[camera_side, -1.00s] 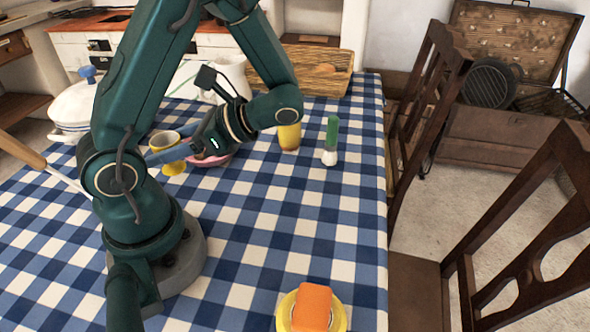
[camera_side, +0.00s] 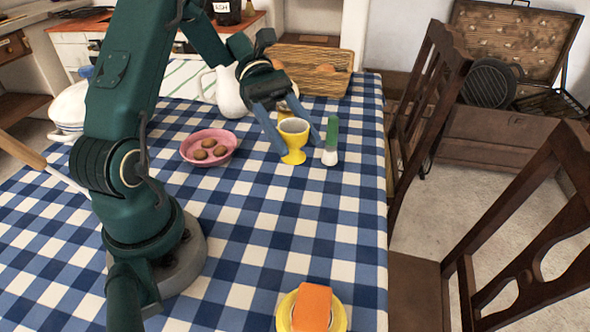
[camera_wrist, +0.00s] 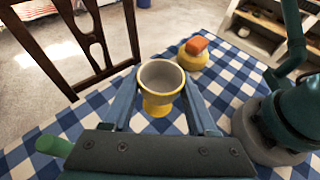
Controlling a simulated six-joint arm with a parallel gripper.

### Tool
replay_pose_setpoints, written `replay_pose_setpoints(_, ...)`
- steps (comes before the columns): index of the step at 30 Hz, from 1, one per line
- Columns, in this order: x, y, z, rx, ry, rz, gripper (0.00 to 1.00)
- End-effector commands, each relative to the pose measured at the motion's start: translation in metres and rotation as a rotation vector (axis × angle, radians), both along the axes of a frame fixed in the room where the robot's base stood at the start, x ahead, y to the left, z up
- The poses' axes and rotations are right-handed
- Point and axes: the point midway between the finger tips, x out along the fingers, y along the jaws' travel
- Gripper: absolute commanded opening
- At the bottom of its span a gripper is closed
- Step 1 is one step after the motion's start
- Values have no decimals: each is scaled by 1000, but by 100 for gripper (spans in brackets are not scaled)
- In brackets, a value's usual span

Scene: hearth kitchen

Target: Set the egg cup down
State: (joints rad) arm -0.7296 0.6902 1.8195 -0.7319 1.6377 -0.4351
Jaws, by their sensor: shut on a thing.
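The yellow egg cup (camera_side: 293,150) with a pale grey inside is upright, its opening facing up. My gripper (camera_side: 297,143) is shut on it from above, with one blue finger on each side. In the wrist view the egg cup (camera_wrist: 158,103) sits between the two fingers (camera_wrist: 161,80) and looks empty. Its foot is close to the blue checked tablecloth (camera_side: 250,250); I cannot tell whether it touches.
A green-topped shaker (camera_side: 331,140) stands just right of the egg cup. A yellow object (camera_side: 268,103) is partly hidden behind my gripper. A pink bowl (camera_side: 187,152) with biscuits lies left, a white jug (camera_side: 229,95) behind. The cloth in front is clear up to the sponge (camera_side: 311,308).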

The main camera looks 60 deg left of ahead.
Motion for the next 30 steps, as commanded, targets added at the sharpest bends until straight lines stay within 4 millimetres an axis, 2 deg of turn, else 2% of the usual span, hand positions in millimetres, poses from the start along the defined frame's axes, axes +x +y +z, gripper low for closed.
replay_pose_setpoints(2, 5, -2, 0, -1, 1, 33, 1)
replay_pose_setpoints(5, 7, -16, -8, -4, 5, 39, 1)
replay_pose_setpoints(12, 12, -69, -41, -2, 8, 31, 1)
replay_pose_setpoints(18, 17, -103, -61, -1, 3, 34, 1)
replay_pose_setpoints(25, 19, -113, -73, 1, 4, 38, 1)
replay_pose_setpoints(30, 19, -113, -96, 0, 4, 39, 1)
